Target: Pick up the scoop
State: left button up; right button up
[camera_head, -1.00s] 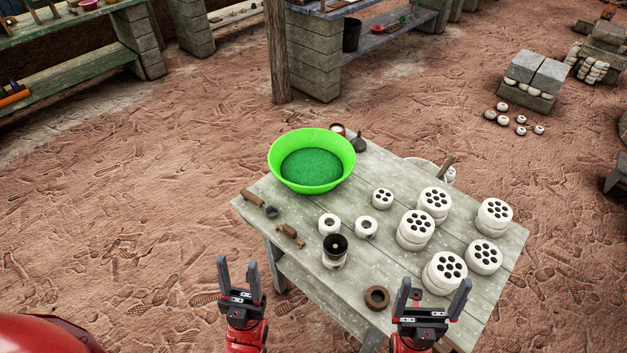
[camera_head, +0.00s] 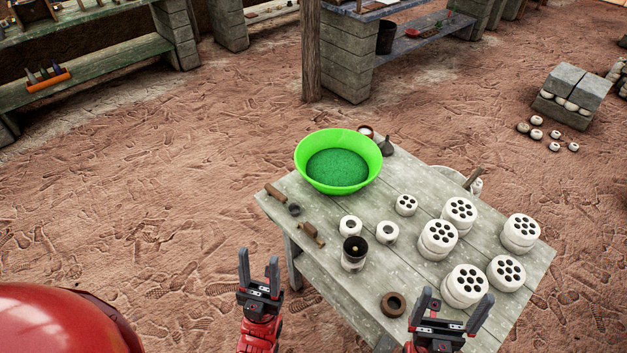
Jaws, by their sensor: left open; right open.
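A small tool with a brown handle (camera_head: 275,193) and a dark round end lies near the table's left edge; it looks like the scoop, but it is too small to be sure. A second brown tool (camera_head: 312,234) lies nearer to me. My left gripper (camera_head: 259,267) is open and empty, in the picture below both tools and left of the table. My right gripper (camera_head: 453,306) is open and empty, over the table's near right part. Neither gripper appears to touch anything.
A black-topped jar (camera_head: 354,254), a brown ring (camera_head: 393,304) and several white pierced cylinders (camera_head: 438,237) stand on the wooden table (camera_head: 300,262). The ground left of the table is clear.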

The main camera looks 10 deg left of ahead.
aim_at(295, 209)
jog(key=i+j+u, duration=0.2)
jog(key=j, duration=0.25)
jog(key=i+j+u, duration=0.15)
jog(key=i+j, duration=0.15)
jog(key=j, duration=0.15)
jog(key=i+j+u, duration=0.2)
jog(key=i+j, duration=0.1)
jog(key=j, duration=0.1)
